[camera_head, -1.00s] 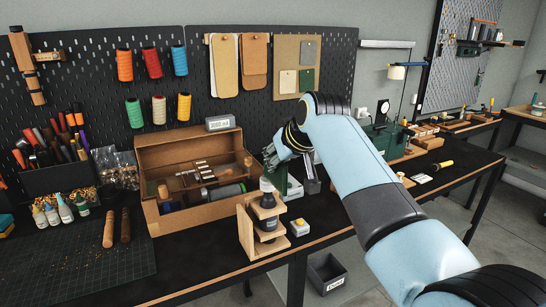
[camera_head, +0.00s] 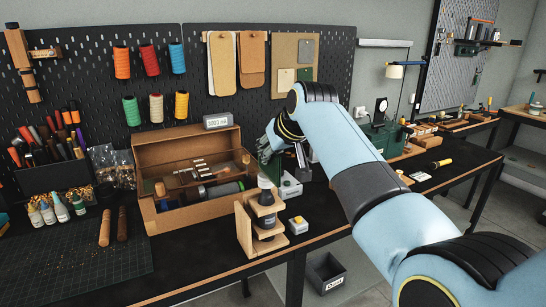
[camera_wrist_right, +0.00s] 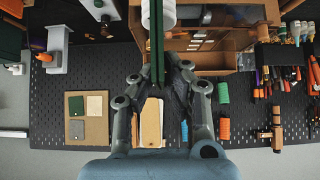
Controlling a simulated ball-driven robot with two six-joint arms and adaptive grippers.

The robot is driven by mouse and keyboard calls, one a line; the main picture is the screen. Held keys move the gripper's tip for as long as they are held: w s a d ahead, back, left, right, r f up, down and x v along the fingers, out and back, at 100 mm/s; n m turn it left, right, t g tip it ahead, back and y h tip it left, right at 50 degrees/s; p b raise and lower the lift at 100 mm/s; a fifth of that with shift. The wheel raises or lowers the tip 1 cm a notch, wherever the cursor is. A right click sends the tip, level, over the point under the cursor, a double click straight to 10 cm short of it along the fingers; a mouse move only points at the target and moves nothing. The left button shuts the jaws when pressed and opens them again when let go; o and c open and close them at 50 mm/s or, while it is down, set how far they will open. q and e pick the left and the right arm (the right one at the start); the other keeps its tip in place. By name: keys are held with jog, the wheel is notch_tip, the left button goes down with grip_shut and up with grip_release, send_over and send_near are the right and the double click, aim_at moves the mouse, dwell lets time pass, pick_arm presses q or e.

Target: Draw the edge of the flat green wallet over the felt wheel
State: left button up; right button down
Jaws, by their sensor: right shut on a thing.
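My right gripper (camera_wrist_right: 160,85) is shut on the flat green wallet (camera_wrist_right: 154,45), which shows edge-on as a thin dark green strip between the fingers in the right wrist view. A white cylinder (camera_wrist_right: 168,12), seemingly the felt wheel, lies beside the wallet's far end at the top of that view. I cannot tell whether they touch. In the head view my right gripper (camera_head: 268,150) is above the bench, behind the bottle stand. My left gripper is not in view.
An open wooden box (camera_head: 150,158) stands left of my right gripper. A wooden stand (camera_head: 245,232) with a dark bottle (camera_head: 265,198) is in front, beside a yellow-button box (camera_head: 298,225). A pegboard (camera_head: 100,65) rises behind. A green machine (camera_head: 385,140) stands to the right.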

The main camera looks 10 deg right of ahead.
dwell(0.3)
jog(key=shift+w+a+f+b, duration=0.1)
jog(key=shift+w+a+b, duration=0.15)
jog(key=shift+w+b, duration=0.55)
jog(key=shift+w+a, duration=0.15)
jog(key=shift+w, duration=0.45)
dwell(0.5)
jog(key=shift+w+a+f+b, duration=0.1)
jog(key=shift+w+a+b, duration=0.05)
jog(key=shift+w+b, duration=0.55)
jog(key=shift+w+a+b, duration=0.15)
jog(key=shift+w+b, duration=0.25)
jog(key=shift+w, duration=0.15)
